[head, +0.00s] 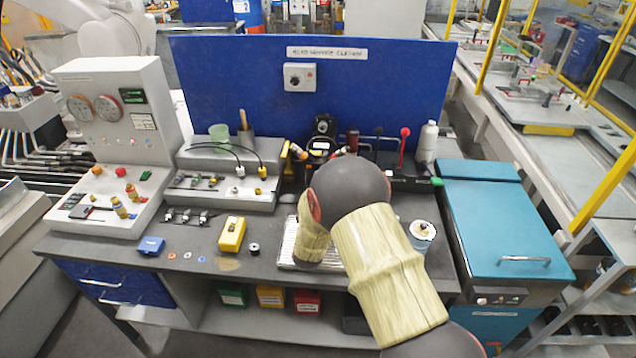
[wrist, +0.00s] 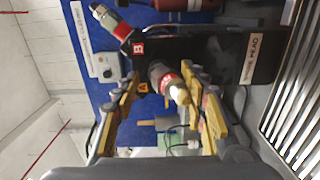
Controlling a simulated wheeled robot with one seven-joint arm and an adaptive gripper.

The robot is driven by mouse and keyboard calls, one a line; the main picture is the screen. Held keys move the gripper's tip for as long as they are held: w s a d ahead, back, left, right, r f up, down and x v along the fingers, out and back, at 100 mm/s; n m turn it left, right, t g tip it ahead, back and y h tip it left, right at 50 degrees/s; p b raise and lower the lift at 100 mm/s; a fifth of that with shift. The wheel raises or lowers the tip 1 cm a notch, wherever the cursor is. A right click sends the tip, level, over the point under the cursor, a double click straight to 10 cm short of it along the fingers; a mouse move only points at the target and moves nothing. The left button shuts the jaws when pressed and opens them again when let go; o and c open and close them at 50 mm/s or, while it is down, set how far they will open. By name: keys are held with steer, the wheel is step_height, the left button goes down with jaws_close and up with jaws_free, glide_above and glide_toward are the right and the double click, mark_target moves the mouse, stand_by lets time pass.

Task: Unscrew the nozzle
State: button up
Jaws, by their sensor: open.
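In the wrist view my gripper (wrist: 162,76) is open, with its yellow fingers spread on either side of a nozzle-like part (wrist: 171,82). This part has a grey body, a red band and a yellowish tip that points towards the camera. I cannot tell whether a finger touches it. A second nozzle-like part (wrist: 112,22), with a red band and a silver section, sticks out at the upper left beside a red label marked B (wrist: 138,48). In the head view my own arm hides the gripper.
A blue back panel (head: 240,90) stands behind the grey bench. A control box (head: 120,115) is at left, and a teal cabinet (head: 500,220) at right. A yellow block (head: 232,234) and a blue block (head: 151,246) lie in front. A ribbed metal tray (head: 287,246) is under my arm.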

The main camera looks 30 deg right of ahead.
steer(key=shift+o, duration=0.2)
steer(key=v, duration=1.2)
steer(key=shift+c, duration=0.4)
